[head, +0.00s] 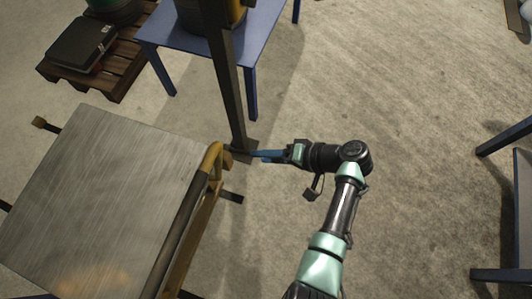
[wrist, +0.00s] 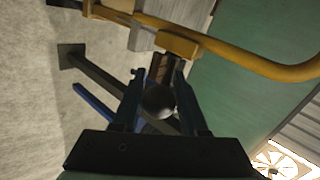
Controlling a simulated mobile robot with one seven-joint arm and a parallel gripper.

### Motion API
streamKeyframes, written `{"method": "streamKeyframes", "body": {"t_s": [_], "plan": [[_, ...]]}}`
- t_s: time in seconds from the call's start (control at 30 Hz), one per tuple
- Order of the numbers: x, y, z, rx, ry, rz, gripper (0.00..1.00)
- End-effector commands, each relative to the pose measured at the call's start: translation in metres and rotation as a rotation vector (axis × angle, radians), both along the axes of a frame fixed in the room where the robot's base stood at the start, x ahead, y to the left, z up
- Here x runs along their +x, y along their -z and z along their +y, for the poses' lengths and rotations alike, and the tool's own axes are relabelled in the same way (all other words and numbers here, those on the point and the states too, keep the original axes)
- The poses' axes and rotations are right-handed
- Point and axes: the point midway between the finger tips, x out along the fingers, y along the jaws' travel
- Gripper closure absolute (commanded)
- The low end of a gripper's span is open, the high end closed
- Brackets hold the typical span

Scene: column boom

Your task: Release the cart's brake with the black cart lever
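The cart (head: 110,200) has a brushed steel top and stands at the left in the head view. Its yellow tubular handle (head: 213,163) is at its right end, and the yellow frame also crosses the top of the wrist view (wrist: 240,62). The black cart lever (wrist: 160,101) shows its round knob in the wrist view, its stem running up toward a yellow bracket. My gripper (head: 256,154) reaches left to the handle. In the wrist view its fingers (wrist: 158,72) stand apart on either side of the knob; firm contact cannot be made out. The lever is not distinct in the head view.
A dark post (head: 226,80) rises close beside the handle and my gripper. A blue table (head: 190,35) stands behind it. A wooden pallet with a black case (head: 83,44) is at the upper left. Another blue table (head: 523,195) is at the right edge. Floor between is clear.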

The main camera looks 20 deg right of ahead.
Motion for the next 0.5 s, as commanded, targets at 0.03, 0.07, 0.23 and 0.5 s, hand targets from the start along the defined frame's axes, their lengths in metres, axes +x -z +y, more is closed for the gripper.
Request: {"method": "streamKeyframes", "body": {"t_s": [0.03, 0.07, 0.23, 0.5], "plan": [[-0.0005, 0.0011, 0.0006, 0.001, -0.001, 0.002, 0.48], [-0.0005, 0.0009, 0.0006, 0.001, -0.001, 0.002, 0.43], [-0.0003, 0.0002, 0.0008, 0.003, -0.001, 0.0, 0.31], [-0.0021, -0.0037, -0.003, 0.004, 0.001, -0.002, 0.31]]}}
